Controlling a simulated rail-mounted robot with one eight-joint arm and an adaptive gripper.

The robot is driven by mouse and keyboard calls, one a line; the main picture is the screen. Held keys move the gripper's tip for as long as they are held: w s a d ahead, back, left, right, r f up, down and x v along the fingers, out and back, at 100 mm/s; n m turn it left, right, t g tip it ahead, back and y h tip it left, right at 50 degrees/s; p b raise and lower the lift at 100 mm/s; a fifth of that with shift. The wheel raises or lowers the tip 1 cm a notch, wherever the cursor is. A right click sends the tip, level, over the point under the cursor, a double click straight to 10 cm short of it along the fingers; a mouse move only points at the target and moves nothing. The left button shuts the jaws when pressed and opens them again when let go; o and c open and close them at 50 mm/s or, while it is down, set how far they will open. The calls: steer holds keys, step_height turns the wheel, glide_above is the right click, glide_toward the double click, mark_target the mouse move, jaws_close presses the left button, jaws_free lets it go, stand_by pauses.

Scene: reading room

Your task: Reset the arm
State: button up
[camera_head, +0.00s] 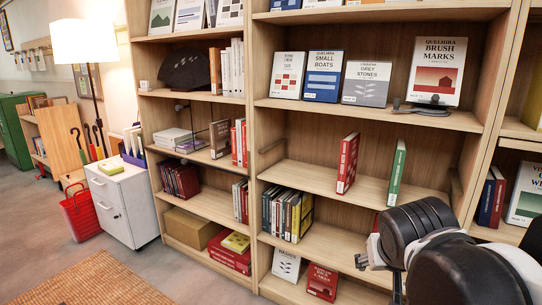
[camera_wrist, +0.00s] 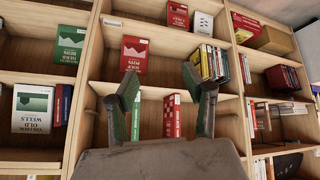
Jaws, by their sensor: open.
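My gripper (camera_wrist: 163,92) shows in the wrist view with its two dark fingers spread wide apart and nothing held between them. Beyond the fingers, a red book (camera_wrist: 172,116) and a green book (camera_wrist: 136,120) stand on a shelf. In the head view my arm is at the lower right, in front of the bookcase, and my fingers cannot be made out there. The same red book (camera_head: 348,163) and green book (camera_head: 397,172) stand apart on the middle shelf, the red one leaning slightly.
The wooden bookcase (camera_head: 345,112) fills the middle, with a row of books (camera_head: 287,214) on a lower shelf and a display book (camera_head: 436,70) above. A white drawer cabinet (camera_head: 122,204) and red basket (camera_head: 80,214) stand left. Floor (camera_head: 170,272) is clear between rug and bookcase.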

steer(key=s+a+f+n+y, duration=0.1)
steer(key=s+a+f+y, duration=0.15)
steer(key=s, duration=0.75)
step_height(320, 180, up, 18)
steer(key=p, duration=1.8)
steer(key=shift+w+d+f, duration=0.2)
steer(key=shift+d+f, duration=0.05)
